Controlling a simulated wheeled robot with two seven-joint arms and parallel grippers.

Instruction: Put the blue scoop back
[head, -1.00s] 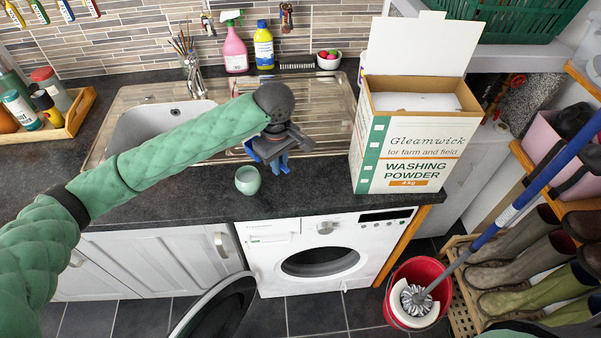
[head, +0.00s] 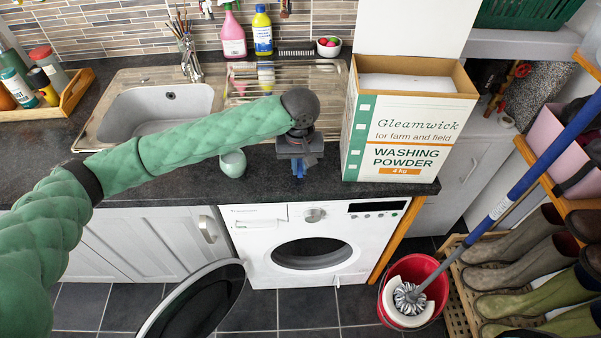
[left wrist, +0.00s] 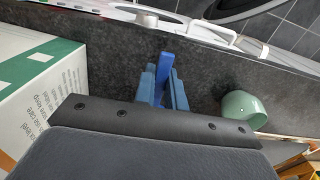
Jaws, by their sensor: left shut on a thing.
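My left gripper (head: 298,170) is over the dark worktop, just left of the washing powder box (head: 408,140). It is shut on the blue scoop (head: 300,174), of which only a small bit shows under my wrist in the head view. In the left wrist view a bright blue part of the scoop (left wrist: 166,58) sticks out between the two blue-grey fingers (left wrist: 164,88). The rest of the scoop is hidden. The box stands upright with its lid up and white contents (head: 408,84) inside. Its side also shows in the left wrist view (left wrist: 40,100). My right gripper is not in view.
A pale green cup (head: 233,163) stands on the worktop (head: 130,185) left of my gripper. The sink (head: 160,112) lies behind my arm. The washing machine (head: 310,245) is below with its door open. A mop (head: 530,180) leans at the right.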

